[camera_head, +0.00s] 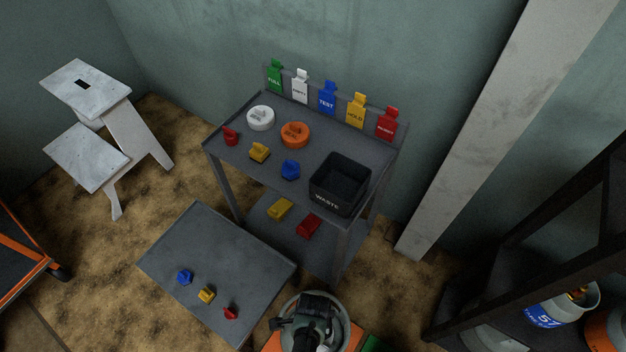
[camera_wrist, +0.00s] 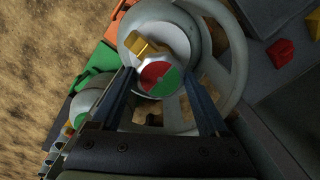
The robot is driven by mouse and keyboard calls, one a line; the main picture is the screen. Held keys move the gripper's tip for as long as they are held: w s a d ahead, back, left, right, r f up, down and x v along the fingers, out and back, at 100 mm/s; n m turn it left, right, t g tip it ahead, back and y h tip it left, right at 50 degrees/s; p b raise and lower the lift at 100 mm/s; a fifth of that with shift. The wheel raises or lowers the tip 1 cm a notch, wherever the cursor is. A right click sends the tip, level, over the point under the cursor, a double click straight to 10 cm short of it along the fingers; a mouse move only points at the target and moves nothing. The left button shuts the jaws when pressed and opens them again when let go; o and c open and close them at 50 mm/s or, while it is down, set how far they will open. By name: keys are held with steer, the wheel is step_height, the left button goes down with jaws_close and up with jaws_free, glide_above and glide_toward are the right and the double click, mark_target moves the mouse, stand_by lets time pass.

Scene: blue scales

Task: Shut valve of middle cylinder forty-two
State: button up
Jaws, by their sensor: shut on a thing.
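In the wrist view, my gripper (camera_wrist: 160,82) is shut on the valve knob (camera_wrist: 158,73), with one finger on each side of it. The knob's round top is part red and part green. A brass outlet (camera_wrist: 143,46) sticks out beside the knob. A pale collar ring (camera_wrist: 238,62) surrounds the valve on top of the grey cylinder. In the head view, my gripper (camera_head: 305,318) is over this cylinder at the bottom centre, and my wrist hides most of the valve. No number on this cylinder is readable.
Another cylinder (camera_wrist: 85,105) stands at left in the wrist view. A grey table (camera_head: 225,150) holds caps and a black waste bin (camera_head: 340,183). A low platform (camera_head: 200,245) with small blocks is left of my gripper. A dark rack (camera_head: 545,230) stands at right.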

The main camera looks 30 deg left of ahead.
steer(key=o, duration=1.2)
steer(key=shift+o, duration=0.2)
step_height(320, 180, up, 13)
steer(key=p, duration=0.6)
steer(key=shift+p, duration=0.4)
steer(key=shift+s, duration=0.1)
